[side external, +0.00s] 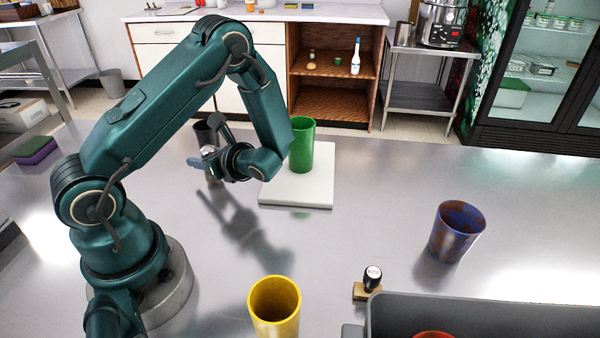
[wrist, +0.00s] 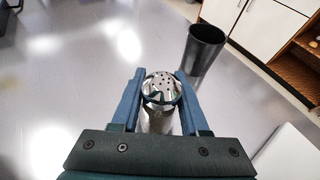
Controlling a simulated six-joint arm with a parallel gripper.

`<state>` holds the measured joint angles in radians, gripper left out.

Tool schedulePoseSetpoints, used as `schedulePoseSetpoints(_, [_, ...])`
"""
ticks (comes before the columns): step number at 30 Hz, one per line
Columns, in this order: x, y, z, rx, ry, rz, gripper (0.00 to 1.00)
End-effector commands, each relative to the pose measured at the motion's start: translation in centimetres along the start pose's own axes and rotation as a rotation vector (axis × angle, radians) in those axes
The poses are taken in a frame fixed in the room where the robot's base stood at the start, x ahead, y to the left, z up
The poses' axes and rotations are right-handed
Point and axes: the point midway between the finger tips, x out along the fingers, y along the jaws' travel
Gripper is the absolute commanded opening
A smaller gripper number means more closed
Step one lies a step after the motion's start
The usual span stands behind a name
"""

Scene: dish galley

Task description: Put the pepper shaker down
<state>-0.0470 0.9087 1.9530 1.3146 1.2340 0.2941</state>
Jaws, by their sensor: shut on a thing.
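The pepper shaker (wrist: 161,88) has a shiny metal top with holes and stands between the two blue fingers of my gripper (wrist: 160,92) in the wrist view. My gripper is shut on it. In the side view, my gripper (side external: 205,162) is at the left of the white board, and the shaker's silver top (side external: 208,150) shows between the fingers. The shaker looks upright. Its lower part is largely hidden by the fingers, and I cannot tell whether its base touches the table.
A dark cup (wrist: 202,48) stands just beyond the shaker. A green cup (side external: 302,145) stands on a white board (side external: 295,192). The metal table is clear around the shaker's left.

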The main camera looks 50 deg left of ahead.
Motion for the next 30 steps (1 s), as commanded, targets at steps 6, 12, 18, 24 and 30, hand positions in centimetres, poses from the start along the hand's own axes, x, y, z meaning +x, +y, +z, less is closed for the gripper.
schedulePoseSetpoints(6, [0.1, 0.0, -0.2, -0.001, 0.000, -0.001, 0.00])
schedulePoseSetpoints(12, [0.2, 0.0, -0.5, 0.000, 0.000, -0.001, 0.00])
schedulePoseSetpoints(18, [0.2, 0.0, -0.5, 0.000, 0.001, -0.001, 0.74])
schedulePoseSetpoints(24, [0.2, 0.0, -0.5, 0.000, 0.001, -0.001, 0.74])
schedulePoseSetpoints(30, [-0.9, -0.1, -0.2, -0.001, 0.000, -0.007, 0.74])
